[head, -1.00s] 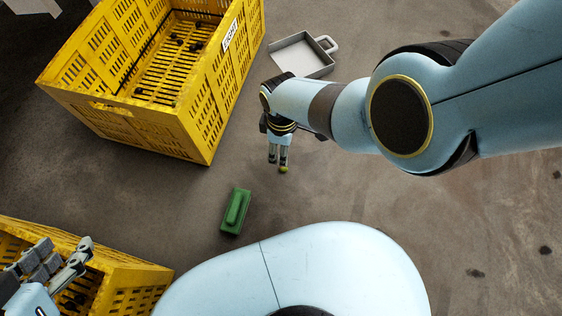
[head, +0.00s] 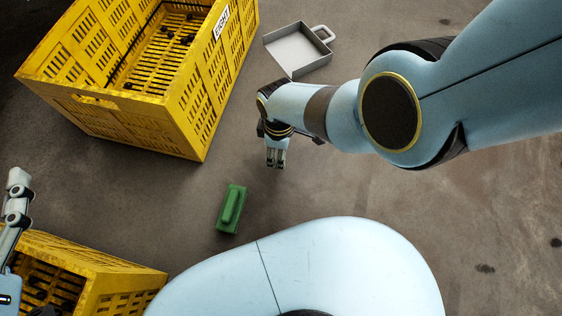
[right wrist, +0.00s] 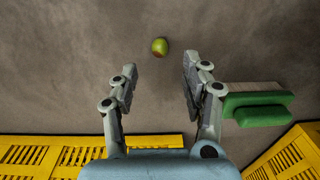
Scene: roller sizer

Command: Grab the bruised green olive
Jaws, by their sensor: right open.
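The bruised green olive (right wrist: 160,47) lies on the floor in the right wrist view, green with a reddish-brown patch. It is just beyond the fingertips and roughly midway between them, touching neither. In the head view I cannot see it; my right gripper probably covers it. My right gripper (head: 275,163) points down at the floor in the head view, and in the right wrist view its two fingers (right wrist: 160,68) are spread with nothing between them. My left gripper (head: 18,200) is only partly in view at the left edge, above the lower crate, and its jaws are unclear.
A green block-shaped tool (head: 231,210) lies on the floor near my right gripper, also in the right wrist view (right wrist: 257,108). A large yellow crate (head: 190,125) with dark bits inside stands at upper left, a second yellow crate (head: 120,285) at lower left. A grey pan (head: 297,50) lies behind.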

